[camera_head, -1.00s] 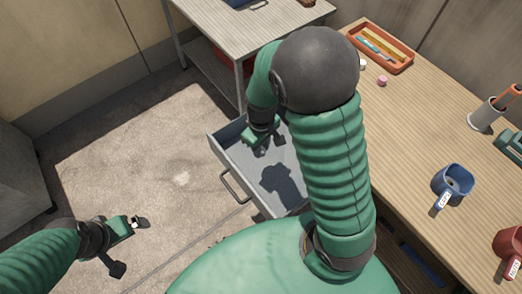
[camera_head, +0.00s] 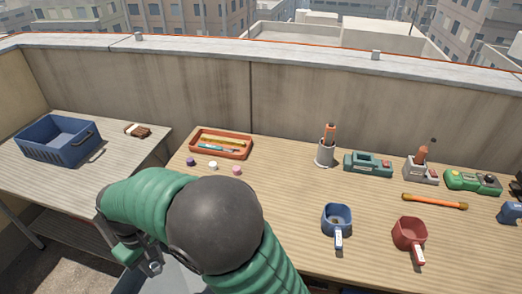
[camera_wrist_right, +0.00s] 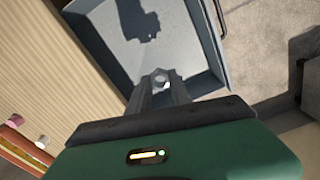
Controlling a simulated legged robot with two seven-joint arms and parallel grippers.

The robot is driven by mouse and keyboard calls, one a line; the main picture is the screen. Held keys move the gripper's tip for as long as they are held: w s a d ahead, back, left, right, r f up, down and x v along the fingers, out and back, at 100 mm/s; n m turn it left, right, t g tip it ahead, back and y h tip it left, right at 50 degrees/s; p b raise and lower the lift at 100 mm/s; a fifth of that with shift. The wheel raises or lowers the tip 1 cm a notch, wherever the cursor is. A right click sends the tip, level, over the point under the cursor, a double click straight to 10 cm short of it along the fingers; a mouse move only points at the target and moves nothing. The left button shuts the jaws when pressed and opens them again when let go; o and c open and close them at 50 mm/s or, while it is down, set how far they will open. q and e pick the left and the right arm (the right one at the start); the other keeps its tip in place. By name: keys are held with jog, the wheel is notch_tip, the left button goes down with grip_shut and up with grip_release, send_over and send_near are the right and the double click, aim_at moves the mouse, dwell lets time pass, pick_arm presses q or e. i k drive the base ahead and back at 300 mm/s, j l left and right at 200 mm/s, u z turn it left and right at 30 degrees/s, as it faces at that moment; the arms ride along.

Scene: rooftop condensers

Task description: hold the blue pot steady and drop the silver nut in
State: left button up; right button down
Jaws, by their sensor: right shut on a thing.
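The blue pot (camera_head: 337,232) stands upright on the wooden workbench in the head view, its handle with a white label pointing toward me. Something small and light shows inside it, too small to tell. My right gripper (camera_head: 152,267) is at the lower left of the head view, over the open grey drawer, well left of the pot. In the wrist view my right gripper (camera_wrist_right: 160,92) is shut on the silver nut (camera_wrist_right: 161,80), held at the fingertips above the drawer. My left gripper is out of view, and nothing is seen holding the pot.
A red pot (camera_head: 408,236) stands right of the blue one. An orange tray (camera_head: 222,154), a grey cup (camera_head: 324,156) and several tools line the back. Small caps (camera_head: 236,170) lie near the tray. A blue crate (camera_head: 58,158) sits on the left table. The grey drawer (camera_wrist_right: 100,45) is open.

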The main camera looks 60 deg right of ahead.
aim_at(341, 211)
jog(key=l+z, duration=0.1)
jog(key=z, duration=0.4)
jog(key=l+z, duration=0.1)
jog(key=z, duration=0.4)
jog(key=l+z, duration=0.1)
jog(key=z, duration=0.4)
jog(key=l+z, duration=0.1)
jog(key=z, duration=0.9)
